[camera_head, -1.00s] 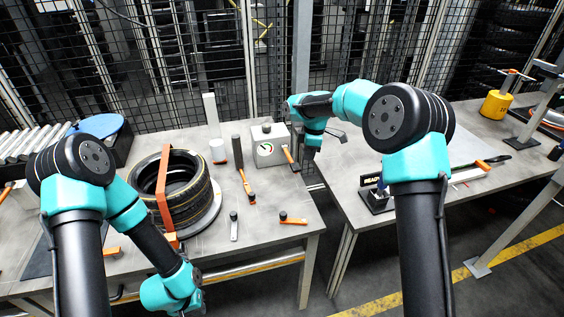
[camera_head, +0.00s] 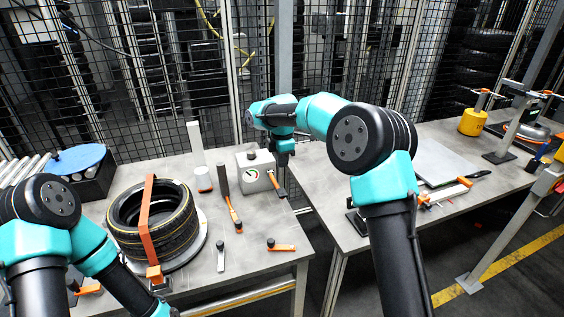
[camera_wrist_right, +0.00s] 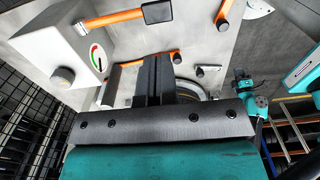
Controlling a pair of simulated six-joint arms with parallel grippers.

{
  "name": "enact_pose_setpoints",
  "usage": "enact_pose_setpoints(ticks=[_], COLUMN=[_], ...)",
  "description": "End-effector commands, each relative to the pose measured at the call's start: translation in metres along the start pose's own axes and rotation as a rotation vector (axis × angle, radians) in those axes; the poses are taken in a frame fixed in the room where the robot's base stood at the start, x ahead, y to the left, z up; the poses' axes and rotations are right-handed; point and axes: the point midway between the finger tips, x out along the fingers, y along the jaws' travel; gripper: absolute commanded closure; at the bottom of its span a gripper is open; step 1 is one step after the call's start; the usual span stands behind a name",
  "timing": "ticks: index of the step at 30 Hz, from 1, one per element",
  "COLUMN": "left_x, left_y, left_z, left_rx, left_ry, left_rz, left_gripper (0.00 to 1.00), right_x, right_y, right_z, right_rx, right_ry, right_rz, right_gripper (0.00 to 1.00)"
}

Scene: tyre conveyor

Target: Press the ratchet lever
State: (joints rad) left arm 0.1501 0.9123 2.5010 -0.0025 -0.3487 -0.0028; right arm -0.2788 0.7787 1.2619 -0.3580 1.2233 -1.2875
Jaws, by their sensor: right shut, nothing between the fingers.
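A tyre (camera_head: 126,221) sits on a round grey plate with an orange strap (camera_head: 147,220) over it. A small orange block (camera_head: 154,274) is at the strap's near lower end; I cannot make out a ratchet lever there. A white gauge box (camera_head: 246,172) has an orange-handled lever (camera_head: 277,186) at its side. Both show in the right wrist view, the box (camera_wrist_right: 62,40) at left and the handle (camera_wrist_right: 115,20) above. My right gripper (camera_head: 285,157) is shut and empty, above and behind the box's right side.
A gap separates this bench from the right-hand bench (camera_head: 330,205). A mesh fence runs behind.

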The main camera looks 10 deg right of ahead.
Motion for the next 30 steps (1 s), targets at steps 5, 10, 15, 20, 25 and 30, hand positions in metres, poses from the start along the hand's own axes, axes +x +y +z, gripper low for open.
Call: enact_pose_setpoints(ticks=[5,10,15,20,25,30], left_x=[0.0,0.0,0.0,0.0,0.0,0.0], left_y=[0.0,0.0,0.0,0.0,0.0,0.0], left_z=[0.0,0.0,0.0,0.0,0.0,0.0], left_rx=[0.0,0.0,0.0,0.0,0.0,0.0], left_ry=[0.0,0.0,0.0,0.0,0.0,0.0], left_rz=[0.0,0.0,0.0,0.0,0.0,0.0], left_gripper=[1.0,1.0,1.0,1.0,1.0,1.0], right_x=[0.03,0.06,0.088,0.107,0.116,0.116], right_y=[-0.001,-0.001,-0.001,0.0,0.0,0.0], right_z=[0.0,0.0,0.0,0.0,0.0,0.0], right_rx=[-0.001,-0.001,0.0,-0.001,-0.001,0.0], right_ry=[-0.001,-0.001,0.0,-0.001,0.0,0.0], right_rz=[-0.003,-0.004,-0.003,-0.001,0.0,0.001], right_gripper=[1.0,1.0,1.0,1.0,1.0,1.0])
